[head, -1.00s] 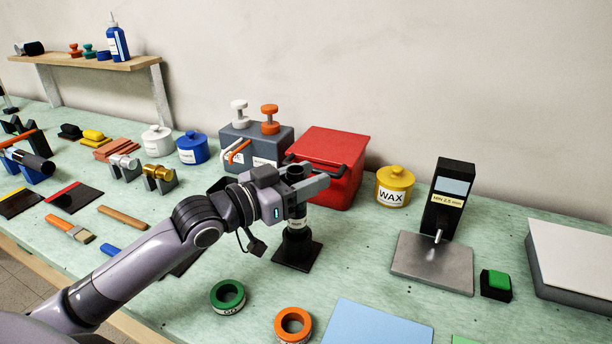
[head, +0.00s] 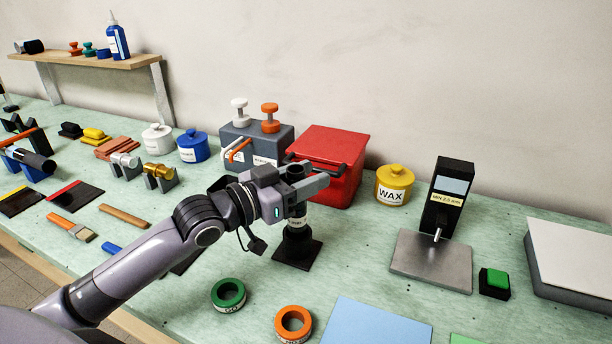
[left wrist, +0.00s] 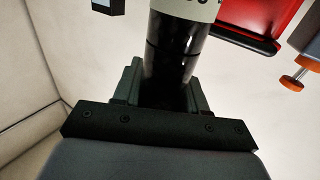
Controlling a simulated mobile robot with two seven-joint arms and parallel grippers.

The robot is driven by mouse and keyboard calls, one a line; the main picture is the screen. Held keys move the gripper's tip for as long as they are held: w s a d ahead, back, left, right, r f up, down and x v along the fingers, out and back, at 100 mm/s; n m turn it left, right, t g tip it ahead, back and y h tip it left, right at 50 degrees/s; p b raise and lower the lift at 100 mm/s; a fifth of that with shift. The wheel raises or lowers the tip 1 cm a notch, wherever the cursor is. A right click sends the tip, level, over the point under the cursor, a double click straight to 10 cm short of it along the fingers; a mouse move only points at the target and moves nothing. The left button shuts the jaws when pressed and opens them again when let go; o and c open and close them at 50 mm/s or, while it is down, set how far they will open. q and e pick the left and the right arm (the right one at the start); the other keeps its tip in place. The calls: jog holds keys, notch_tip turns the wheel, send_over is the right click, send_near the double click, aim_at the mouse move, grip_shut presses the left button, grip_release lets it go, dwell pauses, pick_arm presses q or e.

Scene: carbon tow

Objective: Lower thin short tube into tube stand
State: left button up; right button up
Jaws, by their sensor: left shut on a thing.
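My left gripper (head: 298,187) is shut on a black tube (head: 294,172) and holds it upright. The tube's top stands above the fingers, and a white label band shows on it just below them. Beneath is the tube stand (head: 298,252), a black post with a flared foot on a square base. The tube is in line with the stand's post. I cannot tell how far its lower end is in the stand. In the left wrist view the tube (left wrist: 170,65) sits between the fingers (left wrist: 160,90), with part of its white label at the top. My right gripper is not in view.
Behind the gripper stand a red bin (head: 330,165) and a grey box (head: 255,148) with knobs. A yellow wax jar (head: 394,187) and a gauge (head: 447,200) are to the right. Green (head: 228,295) and orange (head: 293,323) tape rolls lie in front.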

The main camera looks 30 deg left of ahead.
pick_arm(q)
jog(key=shift+p, duration=0.3)
jog(key=shift+f+b, duration=1.75)
jog(key=shift+f, duration=1.05)
jog(key=o, duration=1.1)
jog(key=shift+o, duration=0.2)
notch_tip(320, 180, up, 20)
jog(key=p, duration=0.2)
jog(key=shift+p, duration=0.35)
